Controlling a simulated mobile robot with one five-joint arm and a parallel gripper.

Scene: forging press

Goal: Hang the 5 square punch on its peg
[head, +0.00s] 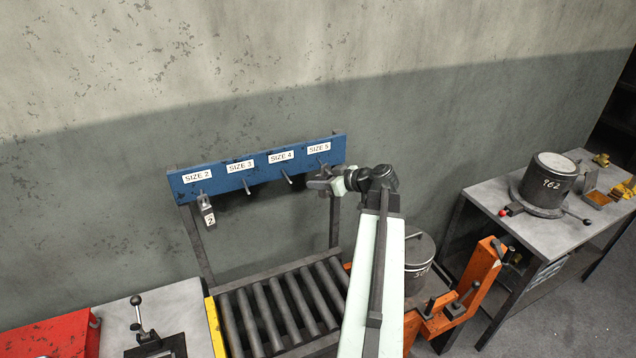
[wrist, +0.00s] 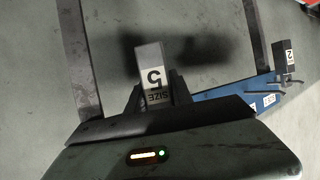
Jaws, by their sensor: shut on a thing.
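My gripper (head: 322,186) is just below the SIZE 5 label at the right end of the blue peg board (head: 217,189). It is shut on the size 5 square punch (wrist: 151,58), a grey block with a white label marked 5 that shows upside down in the wrist view. In the head view the punch is hard to make out against the gripper. The size 5 peg (head: 322,163) shows just above my gripper. Whether the punch touches the peg cannot be told.
A punch marked 2 (head: 208,212) hangs under the SIZE 2 label. The size 3 peg (head: 247,188) and size 4 peg (head: 287,179) are bare. A roller conveyor (head: 280,305) stands below the board. A bench (head: 480,197) with a 962 canister (head: 547,178) stands right.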

